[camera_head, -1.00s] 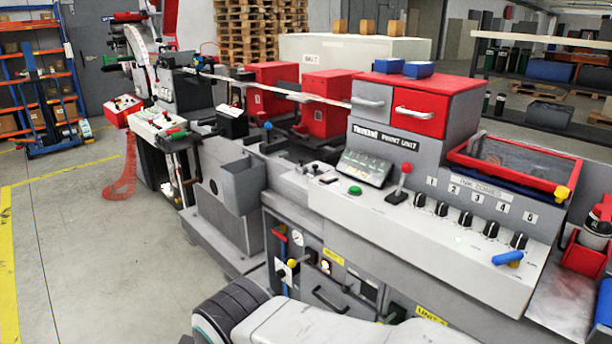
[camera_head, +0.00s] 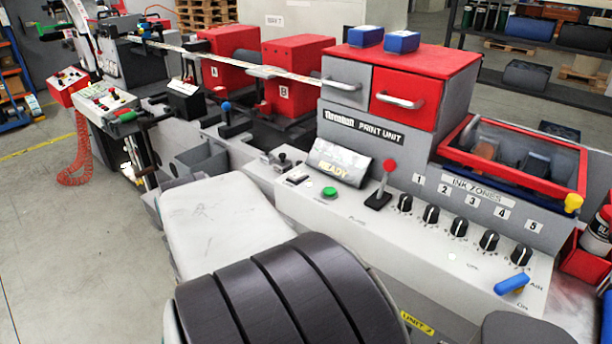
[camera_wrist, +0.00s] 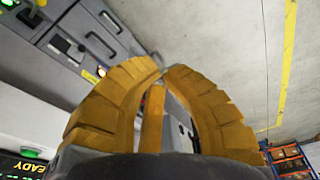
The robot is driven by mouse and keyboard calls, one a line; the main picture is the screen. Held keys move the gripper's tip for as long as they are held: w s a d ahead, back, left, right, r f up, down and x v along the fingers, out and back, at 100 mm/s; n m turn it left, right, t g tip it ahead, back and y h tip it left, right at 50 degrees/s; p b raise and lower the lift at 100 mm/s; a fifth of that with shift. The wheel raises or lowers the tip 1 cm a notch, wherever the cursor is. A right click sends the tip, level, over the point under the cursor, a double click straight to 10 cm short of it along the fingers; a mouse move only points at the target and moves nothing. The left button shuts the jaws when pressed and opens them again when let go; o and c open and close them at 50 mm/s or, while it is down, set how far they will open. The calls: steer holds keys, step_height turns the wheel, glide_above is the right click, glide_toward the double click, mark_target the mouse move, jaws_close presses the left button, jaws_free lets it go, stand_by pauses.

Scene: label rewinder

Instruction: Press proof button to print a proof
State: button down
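In the wrist view, a green button (camera_wrist: 30,153) shows at the lower left edge, above the lit READY text (camera_wrist: 25,167). My gripper (camera_wrist: 163,72) has yellow ribbed fingers whose tips meet, with nothing seen between them. It points away from the panel's button and is out of the head view.
A red-knobbed lever (camera_head: 388,167) stands right of the green button. Several black ink-zone knobs (camera_head: 431,214) and a blue handle (camera_head: 512,284) are further right. A red drawer (camera_head: 405,100) is above. Open floor (camera_head: 60,240) lies left.

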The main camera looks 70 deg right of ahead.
steer(key=s+d+r+m+h+p, duration=0.1)
steer(key=d+r, duration=0.3)
steer(key=d, duration=0.8)
steer(key=s+d+r+m+h+p, duration=0.1)
steer(key=s+d+r+m+h, duration=0.2)
steer(key=d, duration=0.9)
steer(key=s+d+r+m+h+p, duration=0.1)
steer(key=s+d+r+m, duration=0.3)
steer(key=d, duration=0.8)
steer(key=shift+s+r+h, duration=0.15)
steer(key=shift+r+h, duration=0.25)
steer(key=shift+r, duration=0.45)
steer(key=shift+f, duration=0.15)
steer(key=b, duration=0.5)
glide_above(328, 187)
step_height(328, 187, down, 7)
steer(key=shift+f+b, duration=0.7)
steer(key=shift+f, duration=0.1)
steer(key=shift+f+b, duration=0.9)
steer(key=shift+f, duration=0.1)
steer(key=shift+r, duration=0.1)
steer(key=shift+r+p, duration=0.75)
steer(key=shift+r, duration=0.15)
